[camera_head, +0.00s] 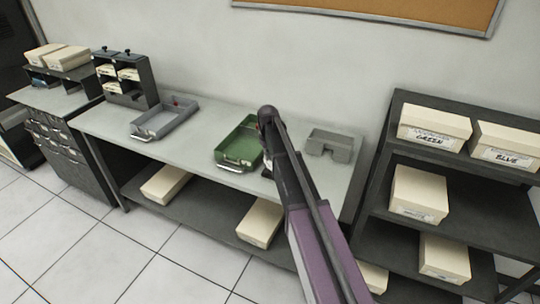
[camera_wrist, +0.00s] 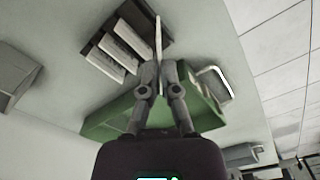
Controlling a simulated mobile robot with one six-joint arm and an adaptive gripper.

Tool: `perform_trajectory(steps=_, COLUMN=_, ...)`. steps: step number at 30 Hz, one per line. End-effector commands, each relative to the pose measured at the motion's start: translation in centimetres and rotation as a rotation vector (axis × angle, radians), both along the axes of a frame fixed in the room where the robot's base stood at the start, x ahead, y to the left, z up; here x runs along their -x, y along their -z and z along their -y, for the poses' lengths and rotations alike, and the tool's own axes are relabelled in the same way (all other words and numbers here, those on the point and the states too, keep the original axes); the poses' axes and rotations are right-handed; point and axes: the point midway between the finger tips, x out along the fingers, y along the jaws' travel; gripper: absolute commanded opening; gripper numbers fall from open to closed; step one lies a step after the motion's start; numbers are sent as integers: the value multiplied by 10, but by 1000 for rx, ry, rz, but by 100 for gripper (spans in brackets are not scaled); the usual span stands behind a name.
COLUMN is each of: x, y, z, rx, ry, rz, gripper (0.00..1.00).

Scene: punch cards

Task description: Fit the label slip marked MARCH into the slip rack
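In the wrist view my gripper (camera_wrist: 160,75) is shut on a thin pale slip (camera_wrist: 158,35), seen nearly edge-on and pointing away from the fingertips. Its marking cannot be read from this angle. A dark slip rack (camera_wrist: 92,62) with several white slips lying in it is just left of the held slip. The held slip overlaps the rack's right end in the picture; I cannot tell whether they touch. In the head view my arm hides my gripper and most of the rack.
A green tray (camera_head: 227,151) with a metal handle stands on the grey table (camera_head: 205,130), close to the rack. A grey notched block (camera_head: 343,153) is to the right. A grey tray (camera_head: 148,134) and dark pigeonhole unit (camera_head: 137,99) are left. Shelves with boxes (camera_head: 435,122) stand right.

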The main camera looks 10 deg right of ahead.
Motion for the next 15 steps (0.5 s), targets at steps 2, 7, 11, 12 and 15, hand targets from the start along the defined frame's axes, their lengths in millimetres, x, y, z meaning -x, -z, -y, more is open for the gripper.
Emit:
perform_trajectory(steps=2, x=0, y=0, z=3, rx=0, ry=-5, rz=0, gripper=0)
perform_trajectory(steps=7, x=0, y=-1, z=7, rx=0, ry=-65, rz=0, gripper=0)
perform_trajectory(steps=11, x=1, y=-2, z=8, rx=0, ry=-165, rz=0, gripper=0)
perform_trajectory(steps=12, x=1, y=-2, z=9, rx=0, ry=-203, rz=0, gripper=0)
perform_trajectory(steps=15, x=1, y=-3, z=10, rx=0, ry=-306, rz=0, gripper=0)
